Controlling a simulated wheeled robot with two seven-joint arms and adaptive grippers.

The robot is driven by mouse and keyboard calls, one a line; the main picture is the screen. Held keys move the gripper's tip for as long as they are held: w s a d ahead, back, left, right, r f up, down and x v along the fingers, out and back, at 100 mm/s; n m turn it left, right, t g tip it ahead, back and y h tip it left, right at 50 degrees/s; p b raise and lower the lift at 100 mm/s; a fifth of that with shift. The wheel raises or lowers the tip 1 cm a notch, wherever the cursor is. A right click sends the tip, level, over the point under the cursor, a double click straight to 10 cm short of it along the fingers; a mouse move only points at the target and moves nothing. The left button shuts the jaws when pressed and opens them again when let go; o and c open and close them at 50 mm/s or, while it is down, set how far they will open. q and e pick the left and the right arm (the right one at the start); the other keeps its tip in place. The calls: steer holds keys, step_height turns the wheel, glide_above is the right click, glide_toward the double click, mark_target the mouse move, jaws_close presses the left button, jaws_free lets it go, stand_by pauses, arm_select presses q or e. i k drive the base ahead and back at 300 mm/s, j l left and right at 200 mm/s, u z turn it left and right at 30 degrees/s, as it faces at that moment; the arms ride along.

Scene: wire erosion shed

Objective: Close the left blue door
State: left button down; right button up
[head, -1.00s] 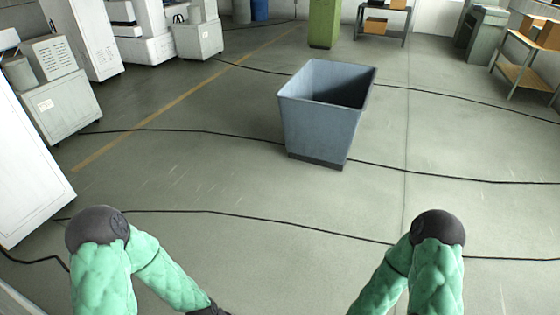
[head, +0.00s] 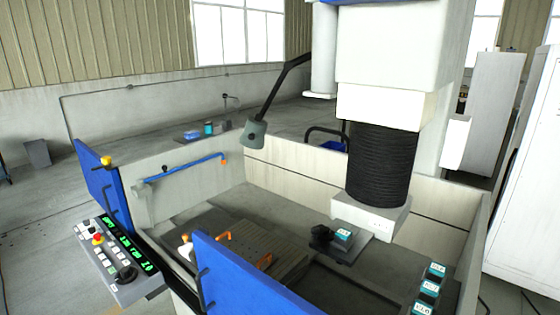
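The left blue door (head: 100,180) is at the left of the head view, at the left front corner of the machine's work tank (head: 150,170). A second blue door (head: 245,285) with dark handles stands at the bottom centre. A wide gap between the two doors shows the inside of the tank, so the front looks open. Neither of my grippers shows in this view, and nothing is seen touching the doors.
A control panel (head: 115,262) with a red button and green display juts out in front of the left door. A machine head (head: 385,85) with a black bellows (head: 378,165) hangs over the tank. A white cabinet (head: 525,200) stands at the right. Bare floor (head: 40,225) lies at the left.

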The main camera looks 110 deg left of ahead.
mark_target(104, 184)
steer(key=k+j, duration=0.1)
steer(key=k, duration=1.7)
steer(key=k+u, duration=0.15)
steer(key=u, duration=0.25)
steer(key=k+j+u, duration=0.1)
steer(key=u, duration=0.3)
steer(key=k+j+u, duration=0.1)
steer(key=u, duration=0.3)
steer(key=k+j+u, duration=0.2)
steer(key=u, duration=2.9)
steer(key=i+j+u, duration=0.3)
steer(key=i, duration=0.2)
steer(key=i+j+u, duration=0.25)
steer(key=i, duration=0.25)
steer(key=i+u, duration=0.3)
steer(key=i, duration=0.2)
